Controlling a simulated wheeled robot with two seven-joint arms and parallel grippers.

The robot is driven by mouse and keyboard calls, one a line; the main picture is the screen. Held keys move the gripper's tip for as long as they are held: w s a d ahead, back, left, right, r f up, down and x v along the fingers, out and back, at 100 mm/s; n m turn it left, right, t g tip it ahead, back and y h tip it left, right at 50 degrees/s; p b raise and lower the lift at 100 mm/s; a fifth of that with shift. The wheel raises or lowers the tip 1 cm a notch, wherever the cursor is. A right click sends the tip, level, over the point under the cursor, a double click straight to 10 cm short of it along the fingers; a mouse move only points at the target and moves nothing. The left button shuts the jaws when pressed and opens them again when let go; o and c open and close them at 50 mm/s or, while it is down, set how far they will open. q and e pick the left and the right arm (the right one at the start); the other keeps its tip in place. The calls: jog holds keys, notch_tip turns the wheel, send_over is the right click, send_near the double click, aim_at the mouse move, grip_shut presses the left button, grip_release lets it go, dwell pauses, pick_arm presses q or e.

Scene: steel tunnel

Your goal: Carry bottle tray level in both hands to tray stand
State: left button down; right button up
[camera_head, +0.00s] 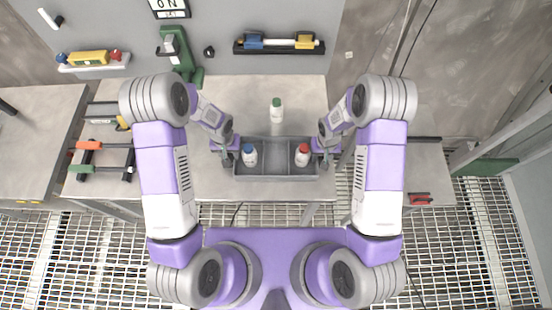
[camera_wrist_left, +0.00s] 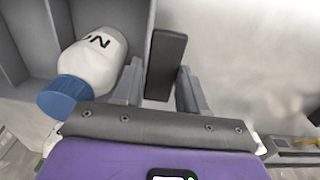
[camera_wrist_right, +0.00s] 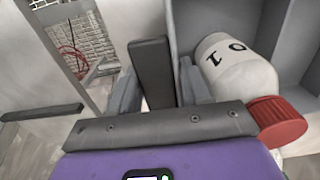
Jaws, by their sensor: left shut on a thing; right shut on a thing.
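The grey bottle tray (camera_head: 276,172) is at the table's front part in the head view and looks about level. The middle looks empty. My left gripper (camera_head: 230,155) is shut on the tray's left dark handle (camera_wrist_left: 167,60). My right gripper (camera_head: 323,153) is shut on its right dark handle (camera_wrist_right: 152,70). I cannot tell from the head view whether the tray touches the table. I cannot make out a tray stand.
A white bottle with a green cap (camera_head: 276,108) stands on the table (camera_head: 240,100) behind the tray. A green upright device (camera_head: 183,55) is at the back left. A rack with orange and green handles (camera_head: 100,157) lies left. A red-handled thing (camera_head: 420,199) lies right.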

pick_arm(q)
jog(key=shift+r, duration=0.1)
pick_arm(e)
jog(key=shift+r, duration=0.1)
